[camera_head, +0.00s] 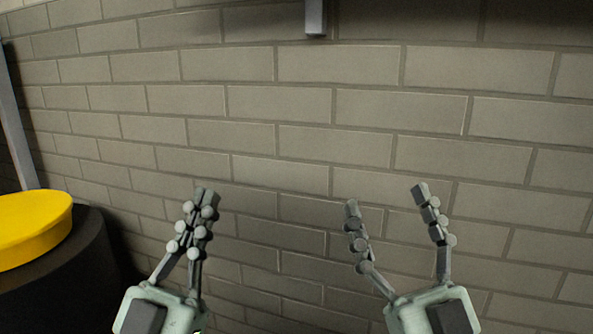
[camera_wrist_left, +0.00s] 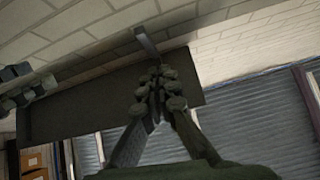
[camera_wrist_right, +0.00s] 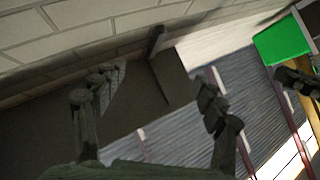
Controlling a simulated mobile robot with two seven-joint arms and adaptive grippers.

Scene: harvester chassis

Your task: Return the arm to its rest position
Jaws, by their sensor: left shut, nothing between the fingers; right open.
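My left gripper (camera_head: 205,195) is shut and empty, pointing up in front of the brick wall in the head view. Its closed fingers also show in the left wrist view (camera_wrist_left: 155,75). My right gripper (camera_head: 385,197) is open and empty to its right at about the same height. Its spread fingers show in the right wrist view (camera_wrist_right: 150,85) with nothing between them. The two grippers are apart and hold nothing. Most of both arms is out of the head view.
A grey brick wall (camera_head: 300,120) fills most of the head view. A yellow rounded object (camera_head: 35,225) sits on a dark curved body (camera_head: 70,265) at the left. A grey post (camera_head: 316,17) hangs at the top. A green panel (camera_wrist_right: 283,42) shows in the right wrist view.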

